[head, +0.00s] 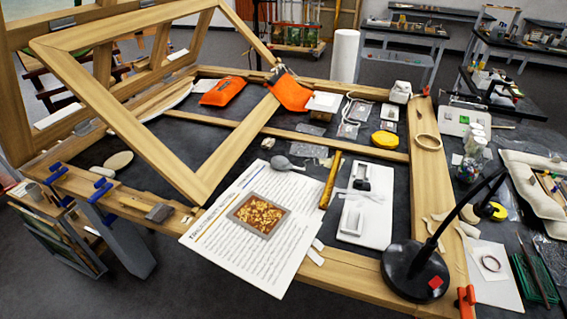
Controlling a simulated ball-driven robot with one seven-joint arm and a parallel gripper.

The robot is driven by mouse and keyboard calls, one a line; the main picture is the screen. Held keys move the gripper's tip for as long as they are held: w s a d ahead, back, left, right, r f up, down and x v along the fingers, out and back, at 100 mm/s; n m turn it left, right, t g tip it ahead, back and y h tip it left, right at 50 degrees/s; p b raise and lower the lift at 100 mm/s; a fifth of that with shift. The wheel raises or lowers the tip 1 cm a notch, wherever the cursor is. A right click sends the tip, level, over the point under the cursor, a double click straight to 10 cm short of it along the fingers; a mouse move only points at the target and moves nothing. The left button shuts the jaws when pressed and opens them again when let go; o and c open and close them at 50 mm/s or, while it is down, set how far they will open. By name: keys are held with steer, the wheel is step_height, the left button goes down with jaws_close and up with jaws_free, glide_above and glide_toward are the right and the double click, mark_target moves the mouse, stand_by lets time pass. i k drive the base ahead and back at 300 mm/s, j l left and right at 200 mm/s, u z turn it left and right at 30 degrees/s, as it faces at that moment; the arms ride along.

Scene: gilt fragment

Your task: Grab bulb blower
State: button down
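A grey, teardrop-shaped object that looks like the bulb blower (282,163) lies on the dark work surface near the middle of the head view. Its round end is at the left and its narrow tip points right. It lies at the upper edge of a printed sheet (225,215), close to a wooden-handled tool (331,180). Nothing covers it. My gripper is not in view.
A gilt fragment (259,214) in a grey frame lies on the sheet. A white tray (366,205) is to the right, then a black lamp (414,270). A tilted wooden frame (120,112) rises at left. Orange pouches (222,91) lie behind.

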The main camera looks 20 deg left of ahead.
mark_target(289, 165)
steer(key=i+j+u, duration=0.1)
steer(key=j+u, duration=0.2)
steer(key=i+j+u, duration=0.1)
steer(key=j+u, duration=0.2)
steer(key=i+j+u, duration=0.15)
steer(key=u, duration=0.15)
steer(key=j, duration=0.1)
